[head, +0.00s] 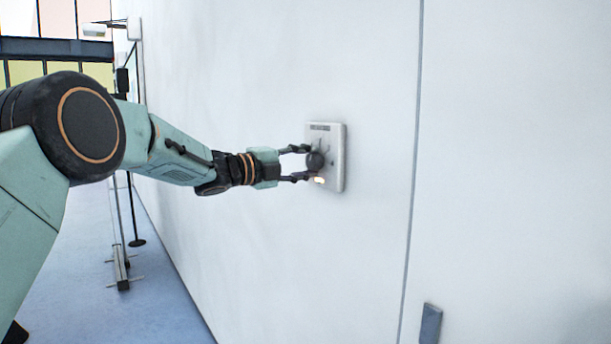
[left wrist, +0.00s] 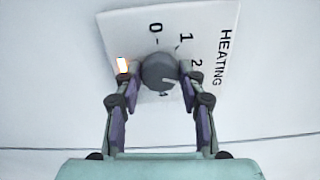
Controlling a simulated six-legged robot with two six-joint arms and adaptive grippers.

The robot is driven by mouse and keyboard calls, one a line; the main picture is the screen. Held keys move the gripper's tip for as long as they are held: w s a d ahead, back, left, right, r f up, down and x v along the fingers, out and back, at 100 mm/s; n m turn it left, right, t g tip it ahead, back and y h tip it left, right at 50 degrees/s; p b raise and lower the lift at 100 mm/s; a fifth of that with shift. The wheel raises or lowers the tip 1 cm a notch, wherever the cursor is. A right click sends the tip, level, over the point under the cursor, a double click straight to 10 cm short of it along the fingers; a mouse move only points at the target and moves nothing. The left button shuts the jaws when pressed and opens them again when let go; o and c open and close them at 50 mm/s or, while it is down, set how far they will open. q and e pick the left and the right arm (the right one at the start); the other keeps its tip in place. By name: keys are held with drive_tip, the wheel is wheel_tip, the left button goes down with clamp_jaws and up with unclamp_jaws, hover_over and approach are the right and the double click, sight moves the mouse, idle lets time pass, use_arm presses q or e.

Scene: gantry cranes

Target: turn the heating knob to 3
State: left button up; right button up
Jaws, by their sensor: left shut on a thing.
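The heating panel (head: 335,170) is a pale plate on the white wall. Its round dark knob (head: 315,161) sits in the middle of it. In the left wrist view, the panel (left wrist: 192,22) shows "HEATING" and the marks 0, 1 and 2. The knob (left wrist: 160,71) has a light pointer line toward the right, below the 2; the rest of the scale is partly hidden by the fingers. My left gripper (head: 308,163) is shut on the knob, one finger on each side. It also shows in the left wrist view (left wrist: 160,78). My right gripper is not in view.
An orange-white lamp (head: 319,180) glows on the panel near the lower finger. A vertical seam (head: 412,170) runs down the wall right of the panel. A grey handle-like piece (head: 430,323) is at the lower right. Stands (head: 123,270) are on the blue floor at left.

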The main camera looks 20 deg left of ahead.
use_arm(q)
drive_tip(key=shift+m+b, duration=2)
drive_tip(key=shift+m, duration=0.5)
drive_tip(key=shift+f, duration=0.1)
drive_tip(key=o, duration=1.2)
drive_tip(key=v, duration=1.2)
